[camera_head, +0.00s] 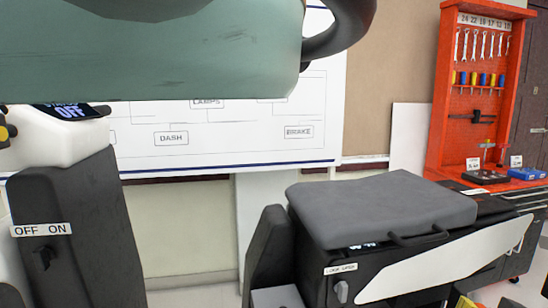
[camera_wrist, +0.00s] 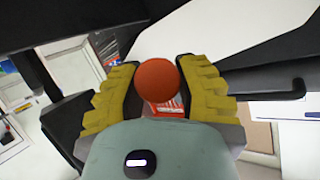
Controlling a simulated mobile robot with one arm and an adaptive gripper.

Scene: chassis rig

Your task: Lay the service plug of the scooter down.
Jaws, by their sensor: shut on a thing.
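In the wrist view my gripper (camera_wrist: 160,92) is shut on a round orange-red piece (camera_wrist: 157,76), which I take to be the service plug. It sits between the two yellow-padded fingers; its lower part is hidden. In the head view my gripper and the plug are out of sight. The scooter shows there with a dark front column (camera_head: 85,205), an OFF/ON key switch (camera_head: 44,257), a display reading OFF (camera_head: 72,113) and a grey seat (camera_head: 385,208) that looks closed. A latch knob (camera_head: 341,291) is below the seat.
Beyond the scooter stand a whiteboard (camera_head: 230,140) with a wiring diagram and an orange tool rack (camera_head: 440,110) with wrenches. A dark bench (camera_head: 510,197) with small trays is at the right. A white panel (camera_head: 440,268) runs beside the seat. My own arm covers the top left.

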